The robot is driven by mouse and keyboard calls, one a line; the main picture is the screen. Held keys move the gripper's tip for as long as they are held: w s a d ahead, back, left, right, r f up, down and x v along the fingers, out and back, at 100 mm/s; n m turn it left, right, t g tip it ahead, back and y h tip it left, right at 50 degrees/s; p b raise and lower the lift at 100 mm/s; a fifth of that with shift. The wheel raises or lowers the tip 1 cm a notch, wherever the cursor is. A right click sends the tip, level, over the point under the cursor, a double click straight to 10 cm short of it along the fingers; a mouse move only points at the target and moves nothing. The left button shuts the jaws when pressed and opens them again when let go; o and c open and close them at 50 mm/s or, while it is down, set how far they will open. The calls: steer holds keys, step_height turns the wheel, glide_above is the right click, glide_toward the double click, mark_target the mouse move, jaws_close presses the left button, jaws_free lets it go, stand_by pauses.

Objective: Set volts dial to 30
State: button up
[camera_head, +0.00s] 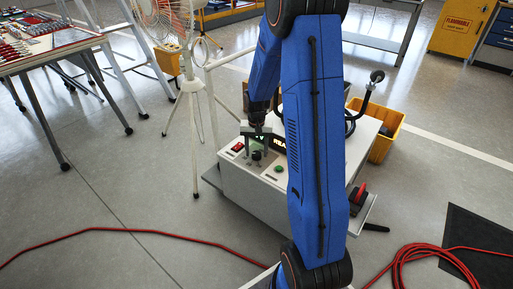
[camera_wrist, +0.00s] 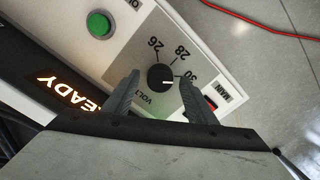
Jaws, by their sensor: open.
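The volts dial (camera_wrist: 160,77) is a round black knob on a pale panel. In the wrist view its white mark points right, at or close to the 30 label; 26 and 28 also show. My gripper (camera_wrist: 161,79) is open, with one fingertip on each side of the dial. I cannot tell whether the fingers touch it. In the head view my gripper (camera_head: 257,147) points down over the dial (camera_head: 256,156) on top of the white power cart (camera_head: 246,184).
A green button (camera_wrist: 99,24) and a red main switch (camera_wrist: 211,103) flank the dial. A lit READY display (camera_head: 279,143) is behind it. A white fan (camera_head: 169,25) stands left of the cart, a yellow bin (camera_head: 386,146) right. Red hose (camera_head: 405,258) lies on the floor.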

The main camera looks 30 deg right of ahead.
mark_target(256, 153)
step_height(256, 153, up, 17)
steer(key=shift+r, duration=0.2)
stand_by(0.4)
stand_by(0.5)
